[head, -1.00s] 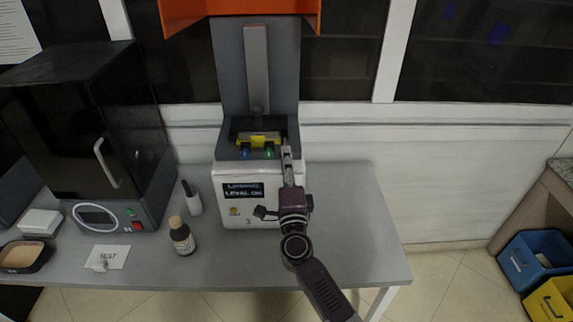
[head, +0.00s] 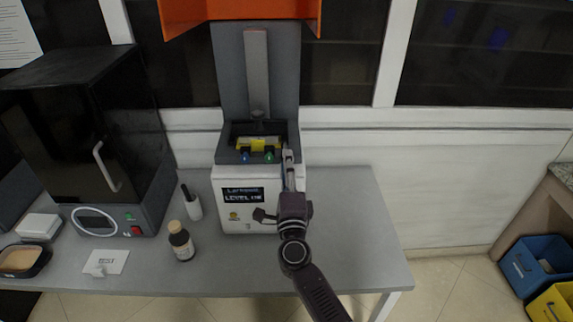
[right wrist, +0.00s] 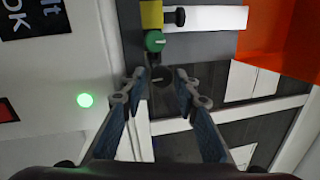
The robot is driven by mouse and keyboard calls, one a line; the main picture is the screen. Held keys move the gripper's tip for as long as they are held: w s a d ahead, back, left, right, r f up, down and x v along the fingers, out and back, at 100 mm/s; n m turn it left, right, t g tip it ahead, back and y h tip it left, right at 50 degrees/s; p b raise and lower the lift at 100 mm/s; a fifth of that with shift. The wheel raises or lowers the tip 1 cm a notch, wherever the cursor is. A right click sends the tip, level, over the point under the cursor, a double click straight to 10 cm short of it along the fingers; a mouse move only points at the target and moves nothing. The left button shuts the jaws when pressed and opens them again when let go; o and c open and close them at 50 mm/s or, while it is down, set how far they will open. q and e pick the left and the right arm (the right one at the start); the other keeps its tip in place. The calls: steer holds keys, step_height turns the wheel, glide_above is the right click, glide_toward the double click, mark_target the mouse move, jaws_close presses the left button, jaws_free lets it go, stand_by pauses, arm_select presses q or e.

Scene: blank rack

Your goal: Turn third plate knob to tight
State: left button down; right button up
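The white and grey printer (head: 262,180) stands on the table with its orange cover up. Its plate has a blue knob (head: 244,157) and a green knob (head: 269,157) on the front edge. In the right wrist view the green knob (right wrist: 155,41) sits beside a dark third knob (right wrist: 161,77). My right gripper (right wrist: 161,76) is open, with the dark knob between its fingertips. I cannot tell whether they touch it. In the head view my right gripper (head: 288,151) is at the plate's right front corner and hides that knob. My left gripper is not in view.
A dark bottle (head: 181,242) and a white marker-like bottle (head: 192,205) stand left of the printer. A black cabinet machine (head: 80,140) fills the table's left side. A card (head: 106,262) lies in front of it. The table (head: 350,225) is clear to the right.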

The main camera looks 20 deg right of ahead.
steer(key=v, duration=1.2)
stand_by(0.3)
